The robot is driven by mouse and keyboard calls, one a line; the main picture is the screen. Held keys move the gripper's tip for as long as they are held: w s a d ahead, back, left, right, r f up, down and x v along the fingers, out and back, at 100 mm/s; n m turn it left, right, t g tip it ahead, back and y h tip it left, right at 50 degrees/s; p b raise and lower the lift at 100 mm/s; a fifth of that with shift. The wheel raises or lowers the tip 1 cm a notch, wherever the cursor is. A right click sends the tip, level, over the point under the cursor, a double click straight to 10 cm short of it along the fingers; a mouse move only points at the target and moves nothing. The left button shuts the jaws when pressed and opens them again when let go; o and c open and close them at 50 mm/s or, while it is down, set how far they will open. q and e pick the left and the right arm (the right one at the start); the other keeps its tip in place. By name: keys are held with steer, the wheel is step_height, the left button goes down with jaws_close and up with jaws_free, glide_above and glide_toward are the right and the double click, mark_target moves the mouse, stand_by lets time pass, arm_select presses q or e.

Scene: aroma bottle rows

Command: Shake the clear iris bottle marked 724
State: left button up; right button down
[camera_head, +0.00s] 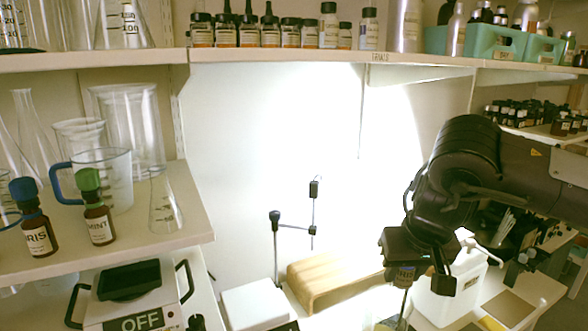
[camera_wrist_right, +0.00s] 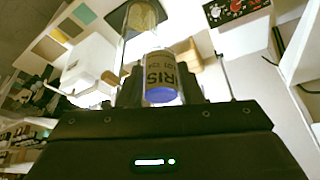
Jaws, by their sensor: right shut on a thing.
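My right gripper (camera_head: 418,270) is shut on a clear bottle above the bench at the right of the head view. In the right wrist view the clear iris bottle (camera_wrist_right: 160,72) sits between the fingers of the gripper (camera_wrist_right: 162,92). It has a pale label with "IRIS" partly readable and a blue end; its number is too small to read surely. My left gripper is in neither view.
On the left shelf (camera_head: 120,254) stand an amber IRIS bottle (camera_head: 38,226), an amber MINT bottle (camera_head: 96,214) and glassware. Below is a device marked OFF (camera_head: 140,318). A tan block (camera_head: 335,283) and a white jug (camera_head: 450,295) are near the gripper.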

step_height(320, 180, down, 2)
steer(key=shift+s+f, duration=0.1)
steer(key=shift+w+d+r, duration=0.1)
steer(key=shift+w+r, duration=0.05)
steer(key=shift+r, duration=0.6)
steer(key=shift+w+d+r, duration=0.1)
steer(key=shift+w+r, duration=0.1)
steer(key=shift+r, duration=0.6)
steer(key=shift+w+r, duration=0.15)
steer(key=shift+r, duration=0.75)
steer(key=f, duration=0.3)
steer(key=s+f, duration=0.1)
steer(key=f, duration=0.1)
steer(key=shift+a, duration=0.25)
steer(key=shift+w+d, duration=0.25)
steer(key=shift+w, duration=0.15)
steer(key=shift+s, duration=0.1)
steer(key=shift+a+r, duration=0.1)
steer(key=shift+a, duration=0.05)
